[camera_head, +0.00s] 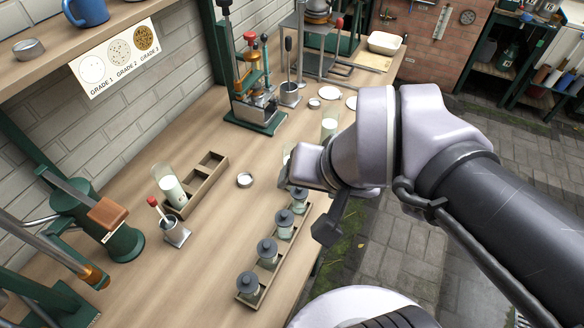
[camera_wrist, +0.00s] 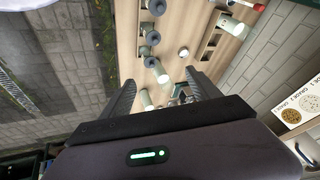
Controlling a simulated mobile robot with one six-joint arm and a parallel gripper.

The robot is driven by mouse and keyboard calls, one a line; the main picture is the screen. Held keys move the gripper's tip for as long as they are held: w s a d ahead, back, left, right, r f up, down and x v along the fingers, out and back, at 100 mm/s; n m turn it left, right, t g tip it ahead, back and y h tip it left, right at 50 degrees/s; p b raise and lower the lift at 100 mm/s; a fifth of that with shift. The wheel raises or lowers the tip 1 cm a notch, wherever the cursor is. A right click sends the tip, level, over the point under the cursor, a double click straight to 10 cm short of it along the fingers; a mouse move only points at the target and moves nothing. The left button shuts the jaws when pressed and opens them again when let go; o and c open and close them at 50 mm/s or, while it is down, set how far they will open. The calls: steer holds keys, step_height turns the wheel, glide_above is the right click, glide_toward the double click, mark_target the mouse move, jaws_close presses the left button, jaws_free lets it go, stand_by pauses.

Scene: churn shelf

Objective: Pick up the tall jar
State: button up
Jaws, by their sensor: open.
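Several clear, tall jars with pale contents stand on the wooden bench. One tall jar (camera_head: 329,122) is just beyond my wrist in the head view, and a second jar (camera_head: 289,152) is partly hidden behind it. Another tall jar (camera_head: 170,186) stands at the left compartmented tray, and it also shows in the wrist view (camera_wrist: 232,27). My gripper (camera_wrist: 160,90) is open in the wrist view, with its two dark fingers wide apart. Two pale jars, a nearer one (camera_wrist: 147,100) and a farther one (camera_wrist: 160,73), appear between the fingers. I see no contact with either.
A front tray (camera_head: 272,277) holds several grey-lidded short jars (camera_head: 267,250). Green presses (camera_head: 255,112) stand towards the wall. Bare bench lies left of the front tray.

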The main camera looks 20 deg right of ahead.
steer(key=w+d+f+n+g+h+p, duration=0.1)
steer(key=w+f, duration=0.2)
steer(key=w, duration=0.5)
steer(key=w+d+f+h, duration=0.1)
steer(key=w+f, duration=0.2)
steer(key=w, duration=0.5)
steer(key=shift+n, duration=0.3)
steer(key=b+x, duration=0.2)
steer(key=x, duration=0.4)
steer(key=b+x, duration=0.2)
steer(key=x, duration=0.4)
steer(key=b+x, duration=0.3)
steer(key=x, duration=0.3)
steer(key=shift+a+f, duration=0.2)
steer(key=shift+a, duration=0.05)
steer(key=shift+w+f, duration=0.2)
steer(key=shift+w, duration=0.05)
steer(key=shift+r, duration=0.15)
steer(key=shift+c, duration=0.4)
jaws_close()
